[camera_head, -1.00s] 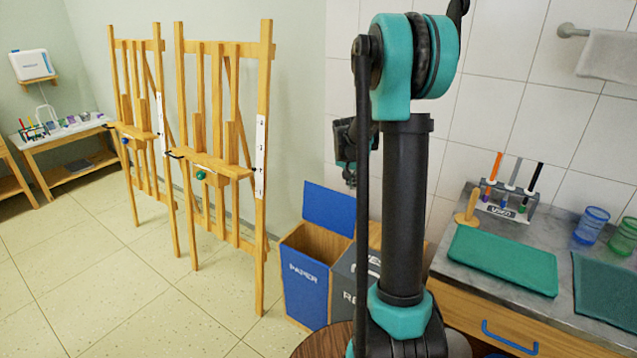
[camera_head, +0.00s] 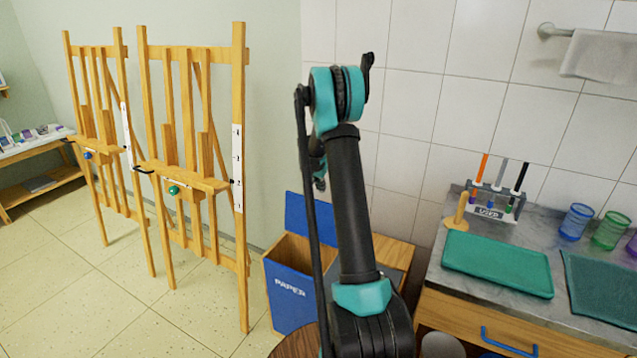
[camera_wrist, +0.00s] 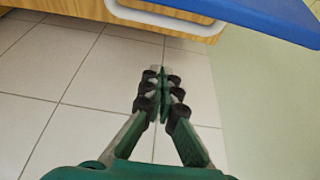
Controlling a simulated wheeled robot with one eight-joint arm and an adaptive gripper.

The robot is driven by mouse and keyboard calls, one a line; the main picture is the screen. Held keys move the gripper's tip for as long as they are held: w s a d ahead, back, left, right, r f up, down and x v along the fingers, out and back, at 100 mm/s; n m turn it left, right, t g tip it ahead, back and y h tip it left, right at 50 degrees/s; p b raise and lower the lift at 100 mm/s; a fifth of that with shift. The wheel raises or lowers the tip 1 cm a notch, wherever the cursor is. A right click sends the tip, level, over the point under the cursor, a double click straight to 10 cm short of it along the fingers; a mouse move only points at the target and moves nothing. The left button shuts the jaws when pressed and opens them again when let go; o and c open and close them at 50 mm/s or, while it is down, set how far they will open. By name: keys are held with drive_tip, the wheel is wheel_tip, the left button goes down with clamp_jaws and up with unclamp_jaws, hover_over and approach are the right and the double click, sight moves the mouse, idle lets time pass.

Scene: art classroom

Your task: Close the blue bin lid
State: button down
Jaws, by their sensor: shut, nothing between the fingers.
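The blue bin (camera_head: 291,290) labelled PAPER stands against the wall, left of my arm in the head view. Its blue lid (camera_head: 298,211) stands raised at the back, and the bin mouth is open. My arm covers the right part of the lid and bin. In the wrist view, my gripper (camera_wrist: 162,72) is shut and empty, its fingertips together in front of the tiles. A blue panel (camera_wrist: 262,14), which looks like the lid, crosses the top right of that view, apart from the fingers. In the head view the fingers are hidden behind my arm.
Two wooden easels (camera_head: 190,180) stand left of the bin. A grey-topped counter (camera_head: 440,292) with a green board (camera_head: 497,263), pen holder and cups is on the right. A second bin's grey front (camera_head: 388,278) is partly behind my arm. Floor at left is clear.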

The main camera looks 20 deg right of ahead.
drive_tip(key=shift+s+a+f, duration=1.1)
drive_tip(key=shift+f, duration=0.15)
drive_tip(key=shift+s+a, duration=0.1)
